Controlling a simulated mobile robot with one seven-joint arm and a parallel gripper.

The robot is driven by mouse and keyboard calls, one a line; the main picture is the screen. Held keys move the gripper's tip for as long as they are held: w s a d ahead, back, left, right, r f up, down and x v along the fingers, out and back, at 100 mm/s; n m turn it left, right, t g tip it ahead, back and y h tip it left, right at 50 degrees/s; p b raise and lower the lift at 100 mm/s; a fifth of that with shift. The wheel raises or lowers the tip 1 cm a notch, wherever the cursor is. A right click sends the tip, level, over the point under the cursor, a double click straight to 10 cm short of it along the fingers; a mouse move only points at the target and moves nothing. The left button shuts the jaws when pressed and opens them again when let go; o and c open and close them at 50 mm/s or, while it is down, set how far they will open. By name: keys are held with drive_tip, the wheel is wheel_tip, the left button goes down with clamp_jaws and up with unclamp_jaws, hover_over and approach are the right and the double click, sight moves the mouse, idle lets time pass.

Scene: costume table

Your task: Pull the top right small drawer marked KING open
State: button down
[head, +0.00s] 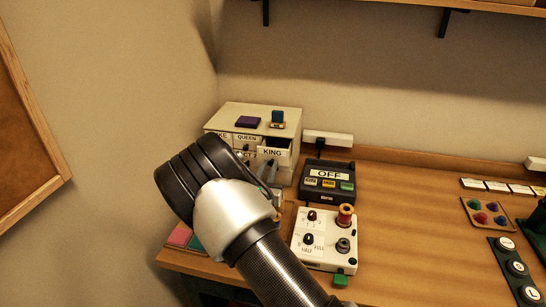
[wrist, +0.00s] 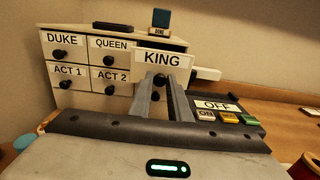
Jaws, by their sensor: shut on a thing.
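The small cream drawer cabinet (head: 293,120) stands at the back left of the table. Its KING drawer (head: 273,153), at the top right, sticks out in front of the other fronts. The KING drawer also shows in the wrist view (wrist: 150,62), nearest to me. My gripper (head: 268,172) is in front of it, and in the wrist view its fingers (wrist: 160,85) are closed on the dark KING knob (wrist: 159,78). The fingers hide most of the knob and the drawer below. The DUKE, QUEEN, ACT 1 and ACT 2 drawers (wrist: 110,77) look shut.
A purple block (head: 248,121) and a blue block (head: 277,116) on a small stand sit on the cabinet top. A dark box marked OFF (head: 328,166) stands close to the right. A white knob panel (head: 322,240) lies in front of it.

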drive_tip(key=s, duration=0.2)
drive_tip(key=s+a, duration=0.1)
drive_tip(key=s, duration=0.2)
drive_tip(key=c, duration=1.7)
unclamp_jaws()
drive_tip(key=shift+o, duration=0.2)
drive_tip(key=s+a+b, duration=0.1)
drive_tip(key=s+a, duration=0.2)
drive_tip(key=s, duration=1.4)
drive_tip(key=shift+a, duration=0.15)
